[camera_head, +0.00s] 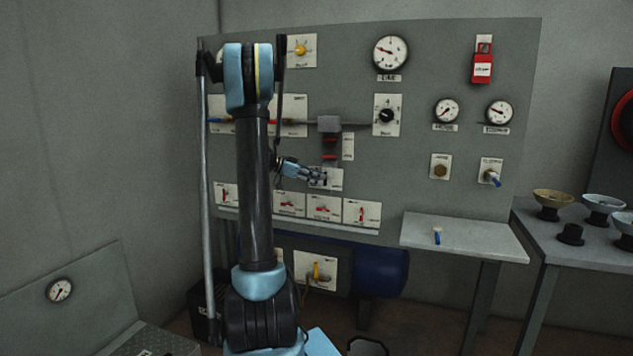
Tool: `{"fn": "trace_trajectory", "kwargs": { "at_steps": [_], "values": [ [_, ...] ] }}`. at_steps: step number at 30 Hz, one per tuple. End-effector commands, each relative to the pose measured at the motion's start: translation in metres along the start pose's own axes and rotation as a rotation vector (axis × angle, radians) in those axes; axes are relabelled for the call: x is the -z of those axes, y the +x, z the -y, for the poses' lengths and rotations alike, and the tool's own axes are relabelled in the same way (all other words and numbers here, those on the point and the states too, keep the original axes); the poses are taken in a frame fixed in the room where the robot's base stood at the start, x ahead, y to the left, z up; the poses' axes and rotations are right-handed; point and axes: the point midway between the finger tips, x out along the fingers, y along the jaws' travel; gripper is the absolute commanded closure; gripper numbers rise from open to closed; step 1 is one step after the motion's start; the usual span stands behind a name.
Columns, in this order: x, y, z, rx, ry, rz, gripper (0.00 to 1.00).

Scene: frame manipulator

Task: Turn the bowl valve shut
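My gripper (318,174) is in front of the grey panel (420,150), pointing right. Its fingers are close to a small white plate (330,183) and partly cover it; I cannot tell whether they touch anything or are open. Several red-handled valves are in a row below: one at the left (226,194), two in the middle (289,205) (324,207), and one at the right (361,213) with its handle upright. A yellow-handled valve (316,270) is lower down. The labels are too small to read, so I cannot tell which is the bowl valve.
Gauges (390,52), a black knob (386,116) and a red tag (482,63) are on the panel. A table (590,250) with bowl-like cups stands at right. My arm hides part of the panel's left side.

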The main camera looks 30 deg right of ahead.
Motion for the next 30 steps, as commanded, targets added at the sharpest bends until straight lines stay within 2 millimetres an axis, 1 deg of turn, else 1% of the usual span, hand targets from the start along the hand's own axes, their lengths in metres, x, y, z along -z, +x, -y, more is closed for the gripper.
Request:
{"fn": "trace_trajectory", "kwargs": {
  "at_steps": [9, 15, 18, 21, 30],
  "values": [
    [-0.001, -0.06, 0.001, 0.003, -0.002, 0.0, 0.66],
    [-0.002, -0.091, 0.001, 0.003, -0.002, 0.0, 0.66],
    [-0.001, -0.101, 0.002, 0.002, -0.001, 0.0, 0.66],
    [-0.001, -0.107, 0.002, 0.002, -0.001, 0.0, 0.66],
    [-0.001, -0.109, 0.001, 0.001, -0.001, 0.0, 0.66]
  ]
}}
